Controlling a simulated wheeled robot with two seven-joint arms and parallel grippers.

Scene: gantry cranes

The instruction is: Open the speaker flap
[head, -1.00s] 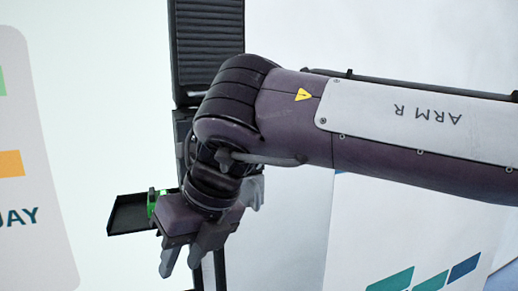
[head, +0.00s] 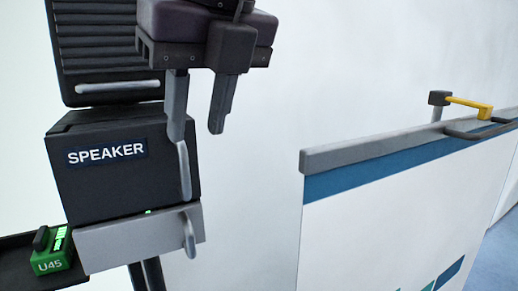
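The speaker unit (head: 120,185) is a black box with a white-lettered "SPEAKER" label on its front, at the left of the head view. Its front looks closed. A curved grey handle (head: 184,172) stands at its right edge. My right gripper (head: 196,135) hangs in from the top with its two grey fingers pointing down and apart. It is open and empty. Its left finger overlaps the speaker unit's upper right corner in the picture, just above the handle; I cannot tell whether they touch. My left gripper is not in view.
A grey panel (head: 130,243) with its own curved handle (head: 189,233) sits below the speaker. A black slatted panel (head: 105,45) is above. A white-and-blue counter (head: 400,190) stands at right.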

